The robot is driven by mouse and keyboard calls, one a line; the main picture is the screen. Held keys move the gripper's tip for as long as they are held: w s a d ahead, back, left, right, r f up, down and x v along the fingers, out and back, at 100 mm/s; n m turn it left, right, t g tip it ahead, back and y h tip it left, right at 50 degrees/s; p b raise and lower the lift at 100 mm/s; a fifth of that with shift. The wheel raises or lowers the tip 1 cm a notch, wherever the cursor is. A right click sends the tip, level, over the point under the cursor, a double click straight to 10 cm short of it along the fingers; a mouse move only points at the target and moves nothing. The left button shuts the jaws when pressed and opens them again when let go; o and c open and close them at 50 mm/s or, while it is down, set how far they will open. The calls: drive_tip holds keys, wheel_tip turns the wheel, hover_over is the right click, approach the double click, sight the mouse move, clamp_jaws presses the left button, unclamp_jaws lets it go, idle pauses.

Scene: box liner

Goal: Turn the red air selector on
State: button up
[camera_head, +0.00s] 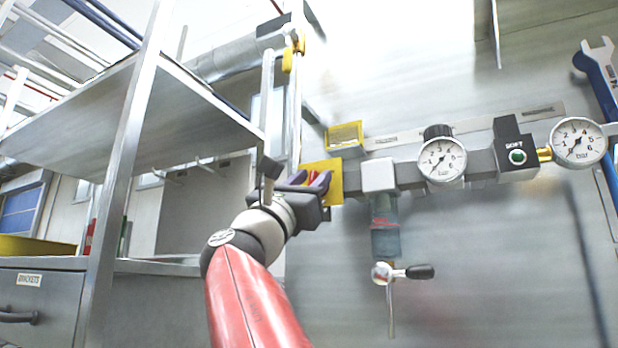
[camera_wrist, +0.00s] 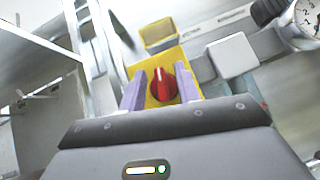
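The red air selector (camera_wrist: 162,86) is a round red knob with a pale pointer line, on a yellow plate (camera_wrist: 188,58). In the wrist view its pointer line points roughly up, towards the top of the picture. In the head view only a bit of the red knob (camera_head: 313,177) shows, in front of the yellow plate (camera_head: 336,182). My gripper (camera_head: 308,180) is at the selector. In the wrist view its two purple fingers (camera_wrist: 161,92) are on either side of the knob, with a gap showing on both sides. The fingers look open; contact is not visible.
To the right, the air unit carries a filter bowl (camera_head: 384,235), a gauge (camera_head: 441,161), a black SOFT valve (camera_head: 515,157) and another gauge (camera_head: 578,143). A yellow tray-like piece (camera_head: 345,135) sits above the plate. A metal shelf frame (camera_head: 130,130) stands left of my arm.

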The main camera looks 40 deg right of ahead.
clamp_jaws()
drive_tip(key=shift+m+g, duration=0.5)
drive_tip(key=m+g+y+p, duration=0.1)
drive_tip(key=m+g+p, duration=0.1)
drive_tip(key=m+g, duration=0.4)
drive_tip(key=shift+w+m+g, duration=0.1)
drive_tip(key=shift+m+g, duration=0.3)
drive_tip(key=shift+m, duration=0.3)
drive_tip(key=shift+m+g+y+p, duration=1)
drive_tip(key=shift+m+g+p, duration=0.25)
drive_tip(key=shift+m, duration=0.65)
drive_tip(key=shift+f, duration=0.1)
